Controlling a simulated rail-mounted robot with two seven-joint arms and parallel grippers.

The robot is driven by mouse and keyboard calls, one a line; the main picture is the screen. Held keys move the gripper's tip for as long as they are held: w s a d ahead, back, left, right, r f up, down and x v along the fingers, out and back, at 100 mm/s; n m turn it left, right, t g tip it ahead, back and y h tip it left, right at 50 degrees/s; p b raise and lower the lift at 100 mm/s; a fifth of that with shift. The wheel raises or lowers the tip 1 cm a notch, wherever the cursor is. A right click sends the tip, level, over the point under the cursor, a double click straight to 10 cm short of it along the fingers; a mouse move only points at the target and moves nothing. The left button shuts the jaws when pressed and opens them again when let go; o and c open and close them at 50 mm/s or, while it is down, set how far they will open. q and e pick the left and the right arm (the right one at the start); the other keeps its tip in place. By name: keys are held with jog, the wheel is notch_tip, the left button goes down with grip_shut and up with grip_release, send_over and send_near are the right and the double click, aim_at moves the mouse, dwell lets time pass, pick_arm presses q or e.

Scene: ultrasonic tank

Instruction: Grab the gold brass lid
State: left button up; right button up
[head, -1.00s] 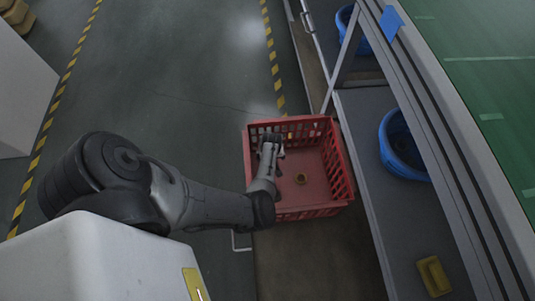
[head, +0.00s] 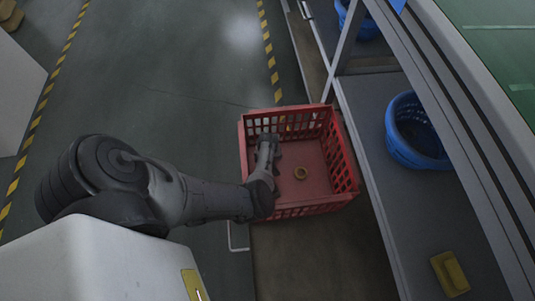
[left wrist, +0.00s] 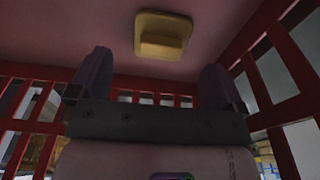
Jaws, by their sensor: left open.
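A gold, rounded-square piece with a raised block, which looks like the brass lid (left wrist: 162,35), lies on the red crate's floor in the left wrist view. It is ahead of my left gripper (left wrist: 157,62), roughly between the two spread fingers, and apart from them. In the head view, my left gripper (head: 267,145) reaches into the left side of the red crate (head: 350,180). My right gripper is not in view.
Slotted crate walls surround my left gripper closely. A grey bench (head: 395,215) on the right holds a blue basket (head: 402,150) and a yellow block-like piece (head: 450,273). Open floor with yellow-black tape (head: 38,125) lies on the left.

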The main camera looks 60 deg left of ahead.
pick_arm(q)
jog(key=f+b, duration=0.2)
jog(key=f, duration=0.1)
jog(key=shift+a+f+b, duration=0.2)
jog(key=shift+f+b, duration=0.1)
jog(key=shift+r, duration=0.1)
jog(key=shift+c, duration=0.3)
jog(key=c, duration=1.2)
